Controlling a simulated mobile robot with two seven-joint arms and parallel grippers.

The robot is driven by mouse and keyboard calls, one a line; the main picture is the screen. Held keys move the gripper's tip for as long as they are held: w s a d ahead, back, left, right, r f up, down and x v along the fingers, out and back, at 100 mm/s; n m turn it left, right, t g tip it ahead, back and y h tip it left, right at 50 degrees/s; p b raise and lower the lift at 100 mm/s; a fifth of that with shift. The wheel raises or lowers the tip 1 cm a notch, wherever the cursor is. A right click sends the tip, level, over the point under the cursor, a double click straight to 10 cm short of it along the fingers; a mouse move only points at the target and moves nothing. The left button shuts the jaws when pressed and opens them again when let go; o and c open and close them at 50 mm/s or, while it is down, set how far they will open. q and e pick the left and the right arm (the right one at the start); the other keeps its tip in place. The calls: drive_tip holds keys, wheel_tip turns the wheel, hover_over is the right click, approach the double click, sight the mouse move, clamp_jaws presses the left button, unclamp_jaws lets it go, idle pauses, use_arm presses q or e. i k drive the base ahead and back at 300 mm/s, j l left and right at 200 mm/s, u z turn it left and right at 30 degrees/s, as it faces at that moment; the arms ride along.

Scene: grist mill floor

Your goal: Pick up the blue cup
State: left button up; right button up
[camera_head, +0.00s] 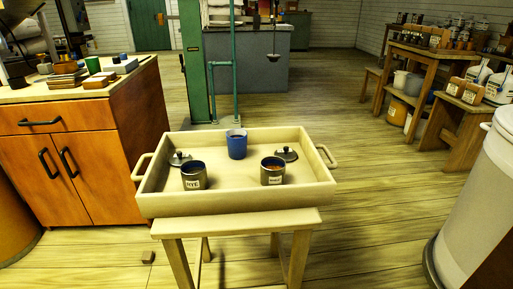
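The blue cup (237,147) stands upright near the back wall of a cream wooden tray (240,204). The tray rests on a small wooden stool (237,224) in the middle of the view. Two dark tins are in front of the cup, a labelled one (193,178) at the left reading RYE and another labelled one (272,172) at the right. A dark lid (180,159) lies behind the left tin and another lid (287,155) behind the right tin. Neither of my grippers shows in the head view.
An orange-brown cabinet (90,150) with items on top stands at the left. A green post (193,70) rises behind the tray. A large white bin (478,200) is at the right. Wooden benches (430,75) stand at the back right. The floor right of the tray is clear.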

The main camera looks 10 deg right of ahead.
sight(237, 144)
drive_tip(key=i+j+z, duration=0.45)
drive_tip(key=j+z, duration=0.2)
drive_tip(key=i+j+z, duration=0.1)
drive_tip(key=j+z, duration=0.2)
drive_tip(key=j, duration=0.15)
drive_tip(key=i+j+z, duration=0.1)
drive_tip(key=j+z, duration=0.55)
drive_tip(key=j, duration=0.25)
drive_tip(key=i+z, duration=0.15)
drive_tip(key=i, duration=0.2)
